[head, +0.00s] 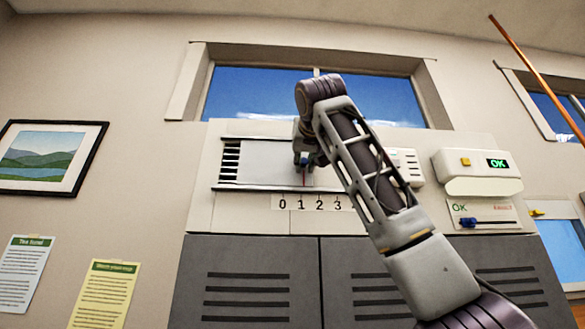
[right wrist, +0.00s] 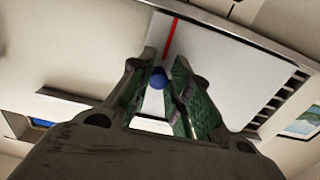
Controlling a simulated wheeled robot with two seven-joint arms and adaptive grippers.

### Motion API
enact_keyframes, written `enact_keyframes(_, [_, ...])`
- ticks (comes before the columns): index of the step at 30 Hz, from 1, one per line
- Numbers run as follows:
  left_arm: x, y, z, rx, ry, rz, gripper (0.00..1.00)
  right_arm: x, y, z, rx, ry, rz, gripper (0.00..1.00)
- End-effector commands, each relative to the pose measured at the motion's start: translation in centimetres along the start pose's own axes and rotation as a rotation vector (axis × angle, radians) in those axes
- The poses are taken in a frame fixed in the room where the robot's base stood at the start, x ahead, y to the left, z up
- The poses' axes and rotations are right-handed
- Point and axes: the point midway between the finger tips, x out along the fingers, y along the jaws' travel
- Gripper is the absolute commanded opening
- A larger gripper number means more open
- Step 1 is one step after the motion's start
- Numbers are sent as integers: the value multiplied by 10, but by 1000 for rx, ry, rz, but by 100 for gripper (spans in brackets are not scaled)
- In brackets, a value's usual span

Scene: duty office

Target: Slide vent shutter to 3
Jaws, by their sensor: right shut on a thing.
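The vent shutter (head: 262,160) is a pale sliding panel in dark rails on the wall unit. Dark slots show at its left end. Its blue knob (right wrist: 157,81) sits between the fingers of my right gripper (head: 304,157), which is shut on it. A red pointer line (head: 304,179) on the shutter stands near the 1 of the number scale (head: 311,202) below. The red line (right wrist: 170,38) also shows beyond the fingertips in the right wrist view. My right arm hides the shutter's right part and the scale's right end. My left gripper is not in view.
Grey slotted cabinets (head: 247,280) stand below the unit. To the right are a white box with an OK display (head: 497,162) and a panel with a blue slider (head: 468,222). A window (head: 262,92) lies above. A framed picture (head: 47,157) hangs at left.

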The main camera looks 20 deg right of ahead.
Motion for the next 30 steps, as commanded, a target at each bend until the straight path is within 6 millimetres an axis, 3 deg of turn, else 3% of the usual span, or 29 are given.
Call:
enact_keyframes(6, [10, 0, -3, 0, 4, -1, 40, -3, 48, -1, 7, 9, 2, 0])
enact_keyframes(12, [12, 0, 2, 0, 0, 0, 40, -4, 81, -2, 5, 10, 1, 0])
enact_keyframes(24, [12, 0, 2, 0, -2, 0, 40, -4, 88, -2, 1, 8, 0, 0])
enact_keyframes(25, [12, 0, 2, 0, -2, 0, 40, -4, 88, -2, 1, 8, 0, 23])
enact_keyframes(28, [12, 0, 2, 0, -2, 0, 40, -4, 88, -2, 1, 7, 0, 36])
enact_keyframes(30, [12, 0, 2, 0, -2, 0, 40, -4, 88, -1, 1, 6, 0, 38])
